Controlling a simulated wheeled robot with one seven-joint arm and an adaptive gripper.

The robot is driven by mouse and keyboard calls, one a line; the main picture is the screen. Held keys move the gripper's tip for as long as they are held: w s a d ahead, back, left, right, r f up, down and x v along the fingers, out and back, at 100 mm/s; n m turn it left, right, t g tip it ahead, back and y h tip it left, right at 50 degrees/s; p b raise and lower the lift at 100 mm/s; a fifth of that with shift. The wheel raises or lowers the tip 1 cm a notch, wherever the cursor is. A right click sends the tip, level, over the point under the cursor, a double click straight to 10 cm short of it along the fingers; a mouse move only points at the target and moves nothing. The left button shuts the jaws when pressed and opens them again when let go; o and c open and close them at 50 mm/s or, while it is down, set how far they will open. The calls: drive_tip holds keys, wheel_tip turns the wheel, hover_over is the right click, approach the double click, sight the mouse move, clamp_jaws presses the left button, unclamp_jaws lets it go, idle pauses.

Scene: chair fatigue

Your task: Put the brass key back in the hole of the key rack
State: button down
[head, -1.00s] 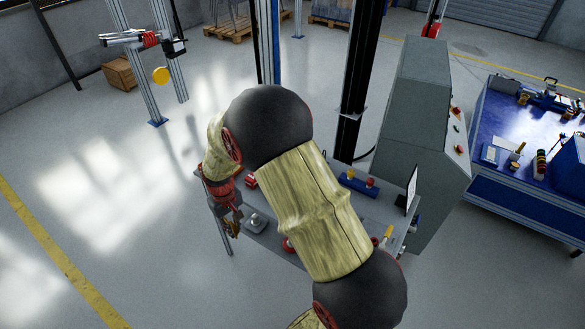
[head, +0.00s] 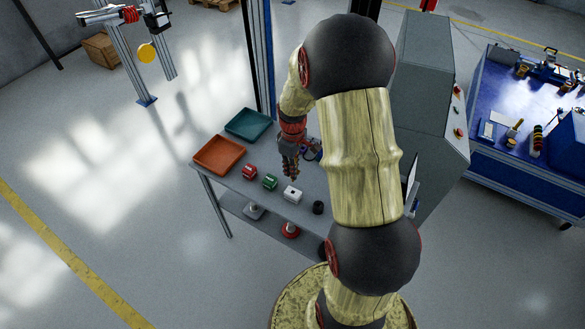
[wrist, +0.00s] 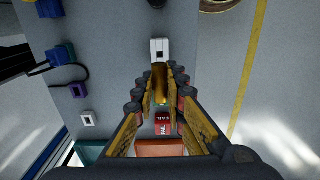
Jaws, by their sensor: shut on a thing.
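My gripper (head: 290,173) hangs fingers-down above the grey table in the head view. In the wrist view my gripper (wrist: 160,74) has its fingers close together around a narrow brass-coloured piece (wrist: 160,84), which looks like the brass key. The fingers hide most of its shape, and in the head view I cannot make it out. I cannot clearly identify the key rack in either current view. My arm covers the right part of the table in the head view.
On the table (head: 232,179) are an orange tray (head: 219,157), a teal tray (head: 249,125), a red block (head: 249,171), a green block (head: 270,182), a white block (head: 292,195) and a black round piece (head: 318,208). Blue parts (wrist: 62,55) with a cable show in the wrist view.

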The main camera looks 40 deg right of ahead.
drive_tip(key=shift+f+b, duration=1.55)
drive_tip(key=shift+f, duration=1.35)
drive_tip(key=shift+f+b, duration=0.9)
drive_tip(key=shift+f, duration=1.15)
drive_tip(key=c, duration=1.7)
unclamp_jaws()
drive_tip(key=shift+c, duration=0.2)
wheel_tip(320, 180, up, 12)
